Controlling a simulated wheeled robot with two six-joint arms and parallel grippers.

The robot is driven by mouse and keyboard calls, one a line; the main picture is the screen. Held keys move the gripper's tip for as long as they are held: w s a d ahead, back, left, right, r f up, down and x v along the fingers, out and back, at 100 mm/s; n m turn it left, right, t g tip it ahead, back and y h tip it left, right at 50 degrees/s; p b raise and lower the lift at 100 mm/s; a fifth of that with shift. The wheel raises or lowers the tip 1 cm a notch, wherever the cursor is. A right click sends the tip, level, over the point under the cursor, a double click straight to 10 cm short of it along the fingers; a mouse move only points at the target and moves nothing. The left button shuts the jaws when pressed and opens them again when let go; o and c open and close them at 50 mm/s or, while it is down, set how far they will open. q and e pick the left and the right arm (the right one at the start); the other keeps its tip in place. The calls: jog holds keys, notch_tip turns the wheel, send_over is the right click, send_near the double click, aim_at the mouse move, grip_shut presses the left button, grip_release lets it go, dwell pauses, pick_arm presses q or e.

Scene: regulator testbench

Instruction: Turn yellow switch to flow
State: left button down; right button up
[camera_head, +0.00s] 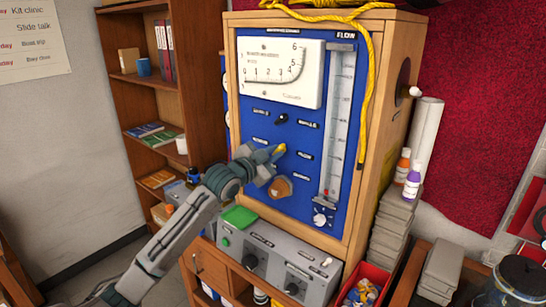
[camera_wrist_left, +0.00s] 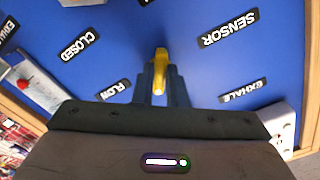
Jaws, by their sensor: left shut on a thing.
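The yellow switch (camera_head: 280,149) is on the blue panel (camera_head: 262,104) of the wooden testbench. My left gripper (camera_head: 270,155) reaches it from the left and is shut on it. In the left wrist view the yellow switch (camera_wrist_left: 160,68) stands between the fingertips (camera_wrist_left: 161,85), which hide part of it. My right gripper is not in view.
A flow tube (camera_head: 339,120) and a yellow rope (camera_head: 369,95) are to the right. A grey control box (camera_head: 268,262) with a green pad (camera_head: 240,216) stands below.

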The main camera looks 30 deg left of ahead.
pick_arm(q)
jog(key=shift+m, duration=0.9)
jog(key=c, duration=1.5)
grip_release()
jog(key=shift+o, duration=0.2)
jog(key=shift+s+a+f, duration=0.1)
jog(key=shift+s, duration=0.45)
jog(key=s+b, duration=0.9)
jog(key=b, duration=0.4)
jog(key=shift+s+a, duration=0.3)
jog(key=shift+a, duration=0.05)
